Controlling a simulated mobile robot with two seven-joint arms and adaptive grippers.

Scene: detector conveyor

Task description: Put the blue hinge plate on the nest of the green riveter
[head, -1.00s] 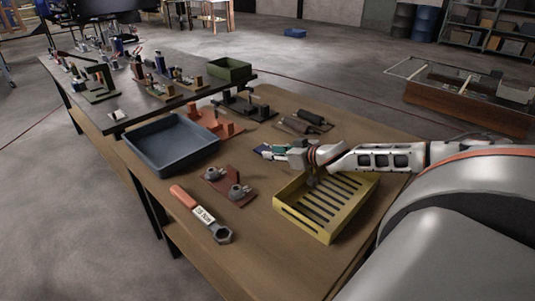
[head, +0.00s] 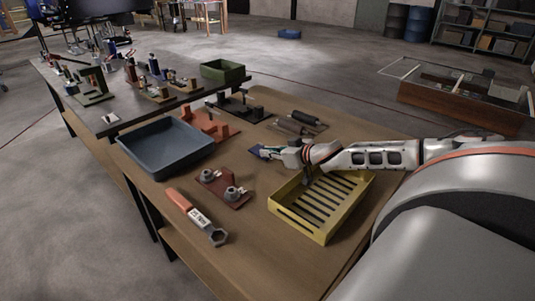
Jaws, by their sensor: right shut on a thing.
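My right gripper (head: 272,151) reaches in from the right, low over the brown table beyond the yellow crate. It is shut on a small blue piece, which I take to be the blue hinge plate (head: 256,151). The plate's far end sticks out to the left of the fingers, and the rest is hidden by them. I cannot tell whether the plate still touches the table. A green upright device, likely the green riveter (head: 93,89), stands on the dark table at the left. Its nest is too small to make out. My left gripper is not in view.
A yellow slotted crate (head: 289,224) stands under my right forearm. A blue-grey tray (head: 157,171), a red plate with fittings (head: 222,190), a wrench (head: 196,216) and an orange-red fixture (head: 207,130) lie to the left. A green bin (head: 222,71) stands on the dark table.

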